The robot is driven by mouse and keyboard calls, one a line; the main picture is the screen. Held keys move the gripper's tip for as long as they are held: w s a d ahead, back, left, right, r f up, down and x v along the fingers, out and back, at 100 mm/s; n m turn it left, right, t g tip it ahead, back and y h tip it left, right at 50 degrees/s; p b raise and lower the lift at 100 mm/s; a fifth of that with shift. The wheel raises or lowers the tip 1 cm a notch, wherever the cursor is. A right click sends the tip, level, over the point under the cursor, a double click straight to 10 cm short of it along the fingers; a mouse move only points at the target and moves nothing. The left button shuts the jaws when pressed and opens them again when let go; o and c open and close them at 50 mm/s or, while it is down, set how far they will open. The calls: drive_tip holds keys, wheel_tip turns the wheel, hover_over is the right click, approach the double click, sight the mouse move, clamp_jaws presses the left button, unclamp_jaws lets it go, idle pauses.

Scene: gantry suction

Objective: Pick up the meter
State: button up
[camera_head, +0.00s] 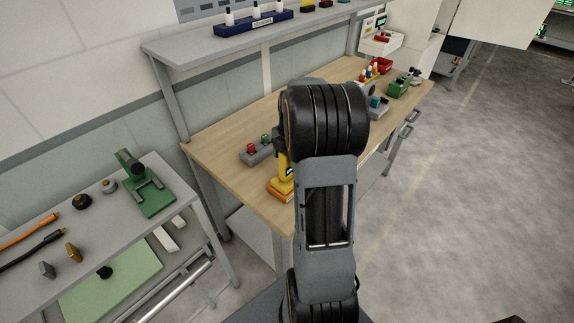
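A yellow device with a small display, which looks like the meter (282,184), stands near the front edge of the wooden workbench (222,147). My arm rises through the middle of the view and covers the meter's right side. My gripper is hidden behind my own arm, so I cannot see its fingers or how it sits relative to the meter.
A grey box with red and green buttons (257,151) is left of the meter. A green device (399,86) and a red bin (382,66) are farther back. A side table (190,196) at left holds a green press (147,187) and cables. Floor at right is clear.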

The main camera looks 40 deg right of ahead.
drive_tip(key=c, duration=1.1)
